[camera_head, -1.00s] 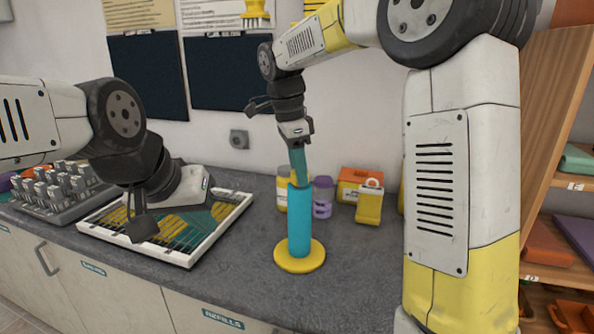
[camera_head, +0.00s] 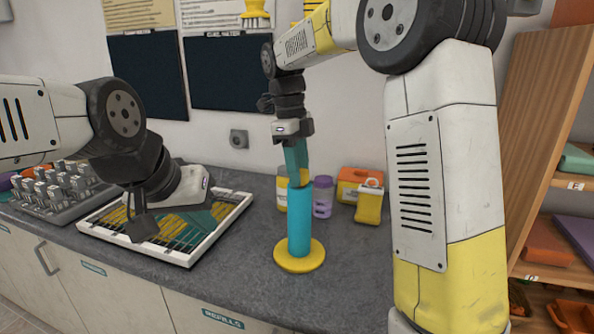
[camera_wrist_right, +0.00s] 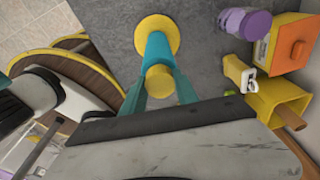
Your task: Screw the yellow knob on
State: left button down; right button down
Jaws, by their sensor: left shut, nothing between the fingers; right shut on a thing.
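The yellow knob (camera_wrist_right: 158,80) sits at the upper end of the upright teal post, seen from above in the right wrist view. The teal post (camera_head: 300,220) rises from a round yellow base (camera_head: 299,262) on the counter. My right gripper (camera_head: 302,174) points down over the post, its teal fingers shut on the knob; they flank it in the wrist view (camera_wrist_right: 160,90). The fingers partly hide the knob in the head view, and its thread cannot be seen. My left gripper (camera_head: 190,232) is shut and empty, low over the white-framed tray.
A purple-lidded jar (camera_head: 322,197), a yellow container (camera_head: 369,203) and an orange box (camera_head: 352,182) stand behind and right of the post. Counter in front is clear.

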jog(key=shift+s+f, duration=0.1)
jog(key=shift+f, duration=0.15)
jog(key=m, duration=0.4)
jog(key=shift+m+g, duration=0.3)
jog(key=shift+m, duration=0.1)
jog(key=shift+f, duration=0.1)
jog(key=shift+m, duration=0.6)
jog(key=c, duration=0.8)
grip_release()
jog(key=shift+c, duration=0.2)
